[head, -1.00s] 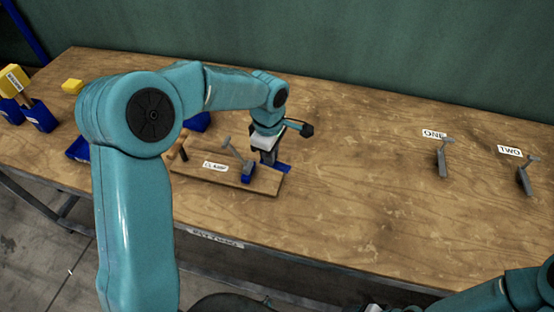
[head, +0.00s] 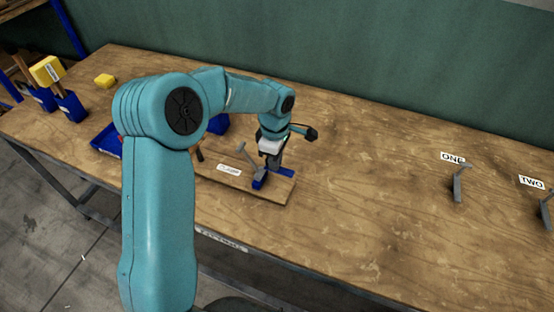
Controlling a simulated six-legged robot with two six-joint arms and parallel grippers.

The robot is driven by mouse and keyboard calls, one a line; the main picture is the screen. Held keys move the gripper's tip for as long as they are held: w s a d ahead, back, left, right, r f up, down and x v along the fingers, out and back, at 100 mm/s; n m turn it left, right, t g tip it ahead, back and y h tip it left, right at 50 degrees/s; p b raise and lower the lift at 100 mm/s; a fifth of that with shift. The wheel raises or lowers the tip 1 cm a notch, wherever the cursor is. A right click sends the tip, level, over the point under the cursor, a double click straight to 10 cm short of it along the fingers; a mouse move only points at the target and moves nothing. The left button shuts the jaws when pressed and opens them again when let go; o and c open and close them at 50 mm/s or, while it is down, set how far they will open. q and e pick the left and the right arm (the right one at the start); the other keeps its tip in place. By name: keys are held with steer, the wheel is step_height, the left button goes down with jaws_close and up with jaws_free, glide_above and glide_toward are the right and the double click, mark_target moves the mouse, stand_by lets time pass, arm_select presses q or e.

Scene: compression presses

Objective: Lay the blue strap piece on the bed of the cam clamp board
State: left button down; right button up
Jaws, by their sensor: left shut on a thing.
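The cam clamp board (head: 278,195) is a wooden board with a "CLAMP" label and a grey lever (head: 248,157) on it. My left gripper (head: 271,167) points down over its right end, shut on the blue strap piece (head: 285,172). The strap shows to the right of the fingers, low over or on the board; I cannot tell whether it touches. Blue also shows left of the fingers, at the lever's foot; I cannot tell whether it is strap or clamp. My arm hides the board's left end. My right gripper is not in view.
Grey levers stand by labels ONE (head: 458,184) and TWO (head: 546,210) at the right. The table (head: 370,190) between board and ONE is clear.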

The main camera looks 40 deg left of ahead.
arm_select(q)
steer(key=shift+s+a+f+b, duration=0.15)
steer(key=shift+a+f+b, duration=0.2)
steer(key=shift+f+b, duration=0.25)
steer(key=shift+f, duration=0.45)
steer(key=shift+d+f+b, duration=0.2)
steer(key=shift+f+b, duration=0.5)
steer(key=shift+b, duration=0.2)
step_height(320, 180, down, 2)
steer(key=shift+a+f+b, duration=0.15)
steer(key=shift+b, duration=0.9)
steer(key=shift+f+b, duration=0.85)
steer(key=shift+b, duration=0.05)
steer(key=shift+f, duration=0.15)
